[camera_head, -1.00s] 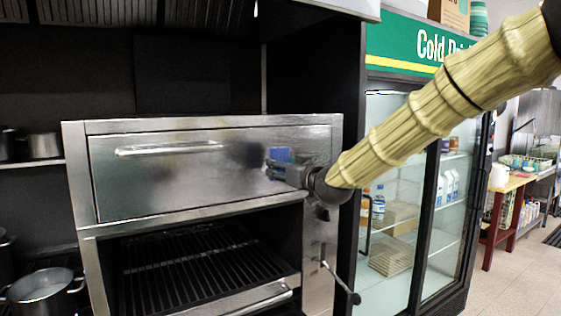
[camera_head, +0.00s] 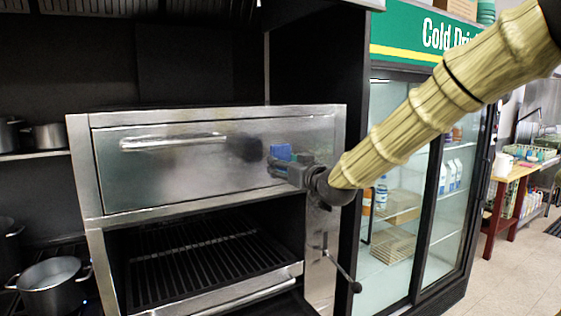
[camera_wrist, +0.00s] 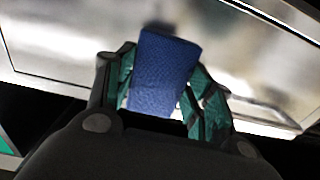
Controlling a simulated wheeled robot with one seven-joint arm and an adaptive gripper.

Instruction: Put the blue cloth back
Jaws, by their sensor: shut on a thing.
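My gripper (camera_head: 278,163) is in front of the upper right part of the steel oven's front panel in the head view. It is shut on the blue cloth (camera_wrist: 163,72), which looks like a folded blue block between the greenish fingers in the wrist view. The cloth (camera_head: 282,152) shows only as a small blue patch in the head view, partly hidden by the fingers. I cannot tell whether the cloth touches the panel.
The steel oven (camera_head: 205,215) has a bar handle (camera_head: 172,142) and an open rack (camera_head: 200,262) below. A lever (camera_head: 340,270) sticks out at its right. A glass-door drinks fridge (camera_head: 395,250) stands to the right. A pot (camera_head: 50,285) is at lower left. Floor at far right is clear.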

